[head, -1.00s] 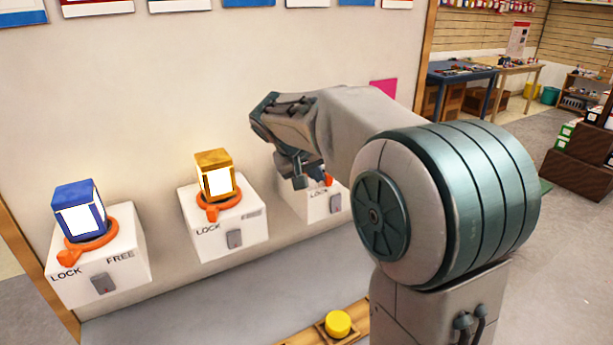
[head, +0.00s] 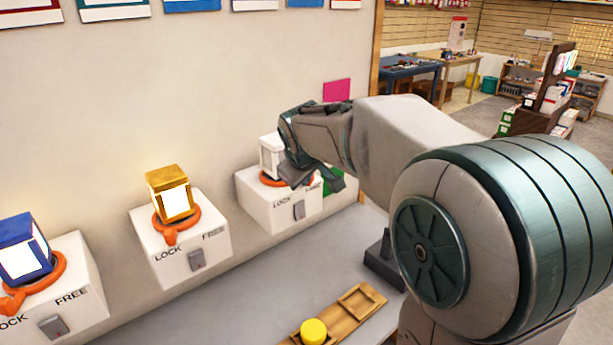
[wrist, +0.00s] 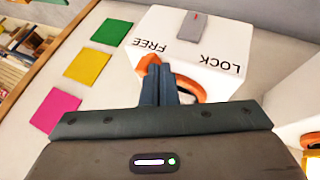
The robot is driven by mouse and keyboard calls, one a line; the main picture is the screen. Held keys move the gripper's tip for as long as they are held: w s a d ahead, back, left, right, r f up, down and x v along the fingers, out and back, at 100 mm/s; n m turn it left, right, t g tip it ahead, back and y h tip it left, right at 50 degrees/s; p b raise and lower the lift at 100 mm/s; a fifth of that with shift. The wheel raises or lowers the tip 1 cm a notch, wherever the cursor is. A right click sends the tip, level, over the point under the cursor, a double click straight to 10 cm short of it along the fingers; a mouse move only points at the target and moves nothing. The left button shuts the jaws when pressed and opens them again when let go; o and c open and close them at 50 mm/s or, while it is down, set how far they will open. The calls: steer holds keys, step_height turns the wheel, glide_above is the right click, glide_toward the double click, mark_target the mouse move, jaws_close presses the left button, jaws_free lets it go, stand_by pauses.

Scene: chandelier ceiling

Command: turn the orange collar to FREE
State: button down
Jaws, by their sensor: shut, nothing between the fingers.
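Three white boxes on the wall each carry a cube in an orange collar, with LOCK at left and FREE at right in the head view. My gripper (head: 312,178) is at the right box (head: 285,212), in front of its white cube (head: 270,155) and orange collar (head: 268,183). It hides the collar's right part. In the wrist view, my shut, empty fingers (wrist: 159,72) are at the orange collar (wrist: 190,88), beside an orange part near the word FREE. Whether they touch it, I cannot tell. The collar's handle is partly hidden.
The middle box (head: 185,250) has a yellow cube (head: 170,192), the left box (head: 75,290) a blue one (head: 22,248); their collar handles point towards LOCK. A wooden tray (head: 358,301) with a yellow piece (head: 313,331) lies below. Green, yellow and pink squares are on the wall.

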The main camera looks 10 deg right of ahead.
steer(key=shift+w+d, duration=0.15)
steer(key=shift+d, duration=0.2)
stand_by(0.4)
steer(key=s+a+b, duration=0.3)
steer(key=a, duration=0.1)
steer(key=d+v, duration=0.1)
steer(key=v, duration=0.8)
steer(key=shift+s+d+r+p, duration=0.2)
steer(key=shift+r+p, duration=0.15)
steer(key=shift+r, duration=0.1)
